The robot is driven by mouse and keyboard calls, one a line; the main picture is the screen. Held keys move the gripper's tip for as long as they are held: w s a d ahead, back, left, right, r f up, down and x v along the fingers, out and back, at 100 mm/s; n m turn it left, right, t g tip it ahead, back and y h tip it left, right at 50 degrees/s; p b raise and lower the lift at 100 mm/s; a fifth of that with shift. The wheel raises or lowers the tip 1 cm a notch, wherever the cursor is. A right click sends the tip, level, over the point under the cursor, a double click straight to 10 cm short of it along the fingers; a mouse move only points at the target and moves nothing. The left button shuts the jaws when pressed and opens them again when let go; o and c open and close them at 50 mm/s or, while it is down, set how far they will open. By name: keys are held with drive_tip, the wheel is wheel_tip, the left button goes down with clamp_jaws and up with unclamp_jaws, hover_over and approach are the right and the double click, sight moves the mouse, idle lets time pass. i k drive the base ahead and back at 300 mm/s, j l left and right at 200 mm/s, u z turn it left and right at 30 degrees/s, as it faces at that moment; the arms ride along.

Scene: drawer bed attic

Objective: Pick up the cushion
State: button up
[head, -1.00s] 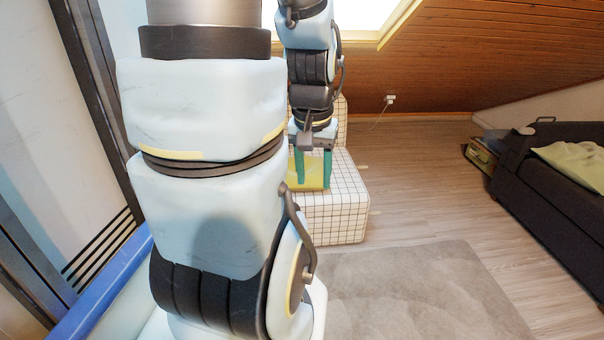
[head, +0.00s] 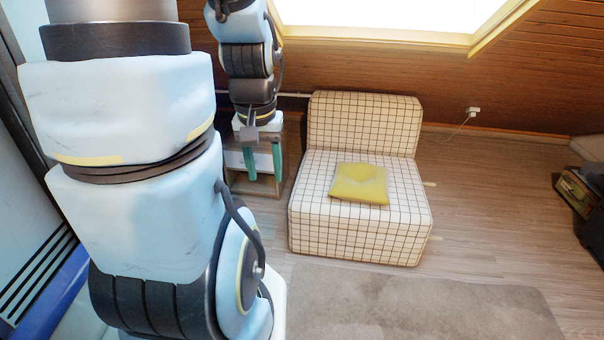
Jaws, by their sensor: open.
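A yellow-green cushion (head: 358,183) lies flat on the seat of a white armless chair with a dark grid pattern (head: 312,200). All of its top shows. My gripper (head: 264,176) hangs to the left of the chair, with its two green fingers pointing down. The fingers are apart with nothing between them. The gripper is clear of the cushion, in front of a small shelf in the picture.
The small shelf unit (head: 238,187) stands left of the chair. A grey rug (head: 420,305) lies in front on the wooden floor. A wall socket with a cable (head: 473,111) is at the back right. Open floor lies right of the chair.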

sight(360, 182)
drive_tip(key=l+u, duration=0.25)
drive_tip(key=u, duration=0.15)
drive_tip(key=i+l+u, duration=0.1)
drive_tip(key=l+u, duration=0.15)
drive_tip(key=u, duration=0.15)
drive_tip(key=l+u, duration=0.2)
drive_tip(key=u, duration=0.15)
drive_tip(key=l+u, duration=0.25)
drive_tip(key=u, duration=0.15)
drive_tip(key=k+l, duration=0.15)
drive_tip(key=l, duration=0.2)
drive_tip(key=k+l, duration=0.1)
drive_tip(key=l, duration=0.25)
drive_tip(key=k+l, duration=0.15)
drive_tip(key=l, duration=0.2)
